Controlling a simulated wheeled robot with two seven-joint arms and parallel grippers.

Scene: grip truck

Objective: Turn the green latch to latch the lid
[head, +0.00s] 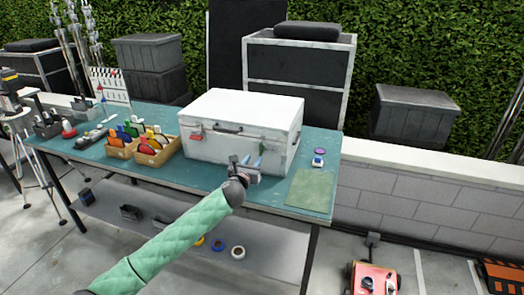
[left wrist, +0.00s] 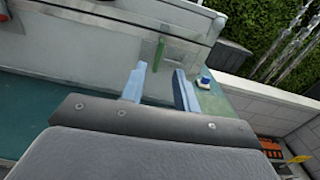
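A white case (head: 232,145) stands on the teal table with its lid (head: 243,103) down. A red latch (head: 197,136) is at the left of its front and a dark handle is in the middle. The green latch (left wrist: 160,53) shows in the left wrist view as a short bar on the case front, just beyond my fingertips. My left gripper (head: 246,161) is in front of the right part of the case front. In the left wrist view its fingers (left wrist: 158,84) are apart with nothing between them. The latch is small and partly hidden in the head view. My right gripper is not in view.
The teal table (head: 262,192) has a green mat (head: 310,191) at its right. A small blue and white item (head: 318,158) lies near the case. Two cardboard bins (head: 155,152) of colored clamps stand left of the case. Space directly before the case is mostly clear.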

